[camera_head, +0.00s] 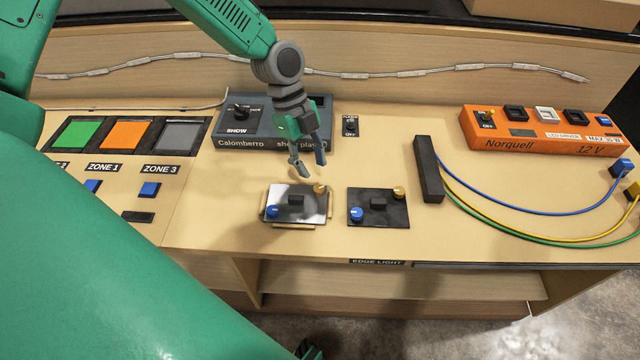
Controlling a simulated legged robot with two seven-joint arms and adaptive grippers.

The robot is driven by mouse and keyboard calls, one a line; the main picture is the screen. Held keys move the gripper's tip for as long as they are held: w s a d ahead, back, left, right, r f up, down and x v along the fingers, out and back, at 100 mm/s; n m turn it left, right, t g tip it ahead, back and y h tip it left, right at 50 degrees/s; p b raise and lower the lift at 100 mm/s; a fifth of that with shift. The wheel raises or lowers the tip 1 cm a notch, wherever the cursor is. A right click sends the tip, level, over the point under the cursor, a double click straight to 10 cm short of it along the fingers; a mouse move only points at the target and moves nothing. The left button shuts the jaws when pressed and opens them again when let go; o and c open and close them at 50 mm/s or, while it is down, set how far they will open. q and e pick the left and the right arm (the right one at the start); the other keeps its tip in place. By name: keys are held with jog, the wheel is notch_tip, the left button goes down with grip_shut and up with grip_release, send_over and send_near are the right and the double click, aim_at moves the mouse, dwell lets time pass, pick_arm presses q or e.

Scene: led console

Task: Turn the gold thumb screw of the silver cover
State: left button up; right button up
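The silver cover (297,214) is a small bright plate on the wooden console, with a dark block in its middle. Its gold thumb screw (319,188) sits at the cover's far right corner. A blue knob (272,212) sits at its near left corner. My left gripper (311,169) hangs fingers down just beyond the silver cover, above and close to the gold screw. Its two fingers are apart with nothing between them. I cannot tell whether a finger touches the screw. My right gripper is not clearly seen.
A black cover (378,221) with its own gold screw (398,192) and blue knob (356,214) lies to the right. A grey-blue Calomberro box (232,141) stands behind the gripper. A black bar (428,168) with coloured wires and an orange Norquell box (540,137) are further right.

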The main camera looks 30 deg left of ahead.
aim_at(319, 188)
pick_arm(q)
jog(key=x, duration=0.4)
jog(key=shift+s+a+f, duration=0.1)
jog(key=shift+f, duration=0.25)
jog(key=shift+d+f, duration=0.35)
jog(key=shift+f, duration=0.1)
jog(key=shift+d, duration=0.2)
jog(key=shift+a, duration=0.1)
grip_shut()
